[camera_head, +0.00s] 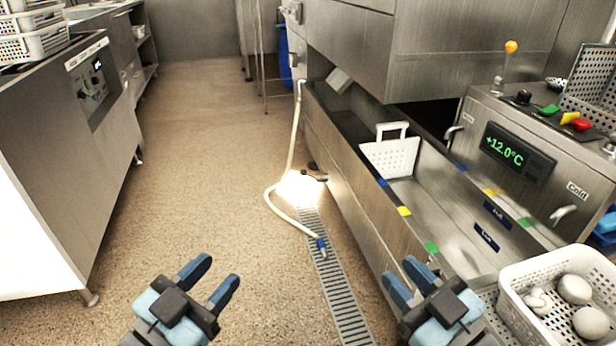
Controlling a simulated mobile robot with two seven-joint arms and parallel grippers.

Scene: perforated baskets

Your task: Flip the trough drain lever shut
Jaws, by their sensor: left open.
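A small dark lever-like part (316,177) sticks out low at the trough's outer side, above the floor grate. A bright glare beside it hides detail, so I cannot tell its position or whether it is the drain lever. My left gripper (218,272) is open and empty over the floor at the bottom. My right gripper (401,271) is open and empty in front of the trough's near outer wall. Both are well apart from the dark part.
A cream hose (270,200) with a blue end (321,243) lies by the floor grate (335,285). A white basket of pale round items (520,308) stands at right. A control panel (517,152) reads +12.0°C.

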